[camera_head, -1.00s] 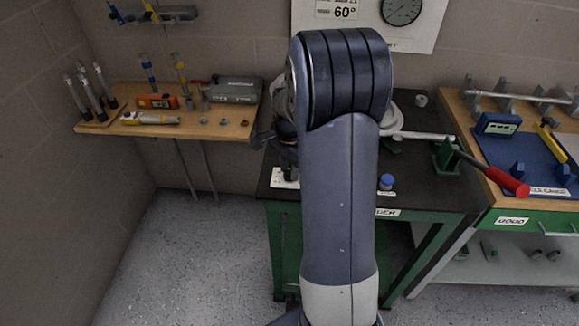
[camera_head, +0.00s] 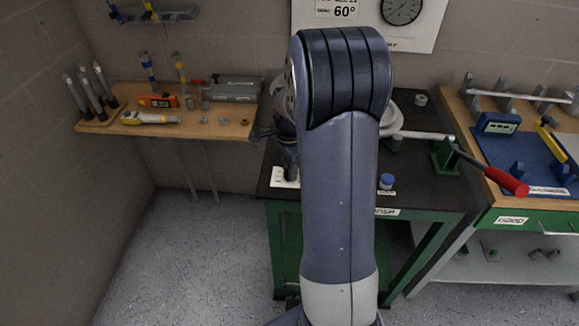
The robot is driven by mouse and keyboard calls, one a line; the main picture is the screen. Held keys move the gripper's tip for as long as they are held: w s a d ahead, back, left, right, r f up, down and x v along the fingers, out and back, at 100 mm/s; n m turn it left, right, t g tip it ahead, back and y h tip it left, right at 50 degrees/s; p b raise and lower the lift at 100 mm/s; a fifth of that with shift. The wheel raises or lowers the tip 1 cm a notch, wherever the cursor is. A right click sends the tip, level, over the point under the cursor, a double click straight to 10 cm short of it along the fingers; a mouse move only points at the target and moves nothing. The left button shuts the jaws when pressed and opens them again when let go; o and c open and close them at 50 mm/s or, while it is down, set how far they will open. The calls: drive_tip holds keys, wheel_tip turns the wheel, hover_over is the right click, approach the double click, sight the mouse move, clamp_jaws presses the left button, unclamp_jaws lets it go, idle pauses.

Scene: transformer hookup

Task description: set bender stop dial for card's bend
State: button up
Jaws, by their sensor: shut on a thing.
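A card (camera_head: 338,11) on the wall reads 60°, beside a round gauge-like disc (camera_head: 402,8). The bender stands on the dark top of the green bench (camera_head: 425,190), mostly hidden behind my arm. Its pipe (camera_head: 415,135) and red-handled lever (camera_head: 505,180) show to the right. A white label (camera_head: 284,178) lies at the bench's left front, below a dark upright piece that seems to be the stop dial. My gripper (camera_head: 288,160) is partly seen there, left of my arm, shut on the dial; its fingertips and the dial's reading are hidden.
A blue knob (camera_head: 386,181) sits on the bench right of my arm. A wooden shelf (camera_head: 190,131) with tools is at left. A table at right holds a blue tray (camera_head: 525,148). The floor (camera_head: 190,260) at left is clear.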

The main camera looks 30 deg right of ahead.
drive_tip(key=o, duration=1)
drive_tip(key=shift+c, duration=0.2)
wheel_tip(320, 180, up, 11)
drive_tip(key=shift+f, duration=0.15)
wheel_tip(320, 180, down, 11)
drive_tip(key=shift+r, duration=0.1)
idle(0.3)
idle(0.4)
